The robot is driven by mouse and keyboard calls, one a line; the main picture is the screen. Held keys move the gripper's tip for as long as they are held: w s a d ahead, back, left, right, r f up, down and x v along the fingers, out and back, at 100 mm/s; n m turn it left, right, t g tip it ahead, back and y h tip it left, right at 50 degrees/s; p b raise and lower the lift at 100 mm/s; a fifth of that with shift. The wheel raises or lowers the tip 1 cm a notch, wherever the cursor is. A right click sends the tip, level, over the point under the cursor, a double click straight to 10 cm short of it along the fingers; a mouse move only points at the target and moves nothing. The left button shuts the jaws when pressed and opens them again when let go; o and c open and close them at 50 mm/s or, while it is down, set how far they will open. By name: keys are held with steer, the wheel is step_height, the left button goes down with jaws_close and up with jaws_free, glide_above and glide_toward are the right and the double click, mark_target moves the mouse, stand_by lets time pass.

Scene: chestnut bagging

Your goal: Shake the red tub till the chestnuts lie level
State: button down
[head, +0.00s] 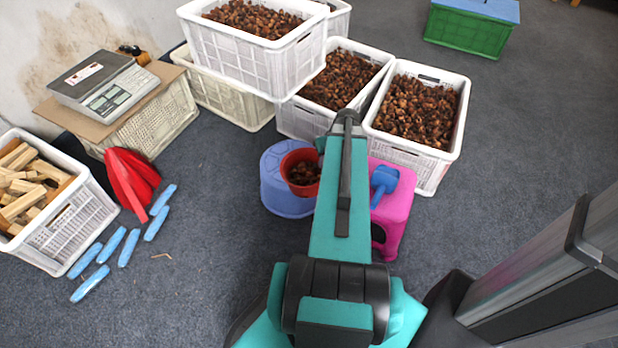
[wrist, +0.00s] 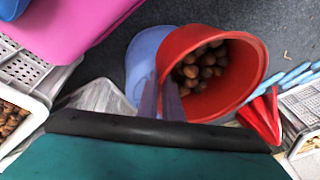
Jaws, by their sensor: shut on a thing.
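The red tub (head: 297,155) shows left of my arm in the head view, over the round blue stool (head: 284,197). In the wrist view the tub (wrist: 247,72) looks tilted, with its mouth towards the camera. Brown chestnuts (wrist: 200,68) lie in it, heaped towards the side near my gripper; the far inner wall is bare. My gripper (wrist: 161,98) is shut on the tub's near rim. In the head view my arm hides the fingers. I cannot tell whether the tub touches the stool.
A pink stool (head: 393,208) with a blue object (head: 383,180) on it stands just right of the tub. White crates of chestnuts (head: 416,108) stand behind. A scale (head: 104,85), a red item (head: 131,180) and several blue packets (head: 128,247) are at left. Open floor lies in front.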

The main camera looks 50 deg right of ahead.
steer(key=shift+s+a+r, duration=0.1)
steer(key=shift+s, duration=0.55)
steer(key=w, duration=0.5)
steer(key=s, duration=0.5)
steer(key=w, duration=0.5)
steer(key=s, duration=0.5)
steer(key=w, duration=0.4)
steer(key=shift+w+d, duration=0.2)
steer(key=shift+w, duration=0.05)
steer(key=shift+w+a, duration=0.1)
steer(key=shift+w, duration=0.15)
steer(key=s, duration=0.5)
steer(key=shift+a, duration=0.15)
steer(key=shift+w, duration=0.1)
